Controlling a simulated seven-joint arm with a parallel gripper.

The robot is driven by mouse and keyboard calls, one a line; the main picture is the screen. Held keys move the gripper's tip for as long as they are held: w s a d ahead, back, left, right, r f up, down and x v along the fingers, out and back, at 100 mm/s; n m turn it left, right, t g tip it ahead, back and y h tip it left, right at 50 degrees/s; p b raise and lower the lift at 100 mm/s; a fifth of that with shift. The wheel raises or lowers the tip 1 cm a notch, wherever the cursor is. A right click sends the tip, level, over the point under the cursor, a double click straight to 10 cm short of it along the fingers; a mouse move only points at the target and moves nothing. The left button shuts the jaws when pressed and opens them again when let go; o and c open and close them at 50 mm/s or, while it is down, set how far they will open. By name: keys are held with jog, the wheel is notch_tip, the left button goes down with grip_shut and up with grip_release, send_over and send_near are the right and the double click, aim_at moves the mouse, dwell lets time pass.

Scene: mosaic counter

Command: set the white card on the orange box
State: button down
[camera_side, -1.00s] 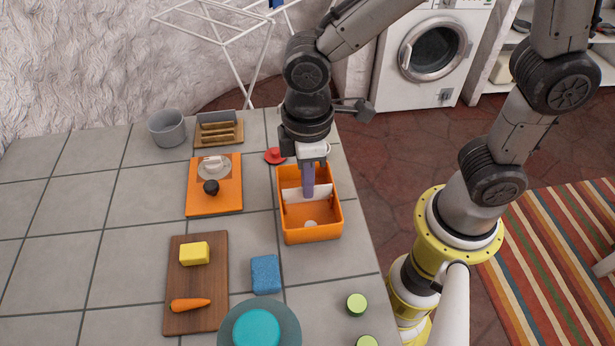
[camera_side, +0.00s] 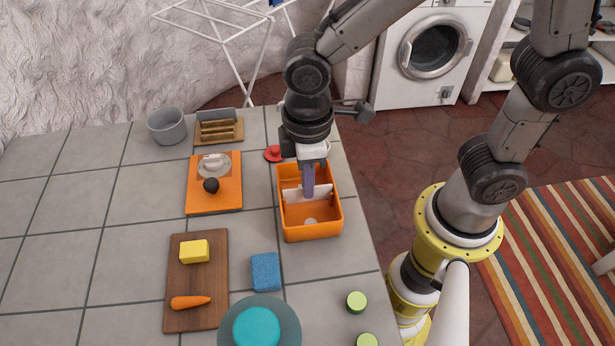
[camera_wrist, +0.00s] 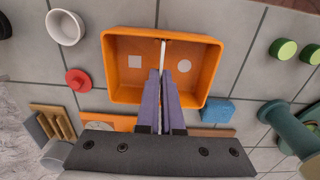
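The white card (camera_side: 294,195) stands on edge between the fingers of my gripper (camera_side: 308,194). In the wrist view the card (camera_wrist: 163,52) shows as a thin white edge between the two purple fingers (camera_wrist: 160,84). The orange box (camera_side: 325,234) is open-topped and sits near the counter's right edge. In the side view the card lies across the box's opening, with its lower part within the walls. I cannot tell whether it touches the box floor. In the wrist view the box (camera_wrist: 117,68) has a white square and a white disc on its floor.
A red lid-like piece (camera_side: 273,154) lies close behind the box. An orange board (camera_side: 230,202), a blue sponge (camera_side: 265,272) and a wooden board (camera_side: 204,280) with yellow block and carrot are to the left. Green discs (camera_side: 356,302) lie in front. A grey pot (camera_side: 168,127) stands far left.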

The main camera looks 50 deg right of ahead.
jog(key=shift+f, duration=0.6)
dwell(1.4)
jog(key=c, duration=1)
grip_release()
jog(key=shift+r, duration=0.1)
jog(key=shift+r, duration=3.4)
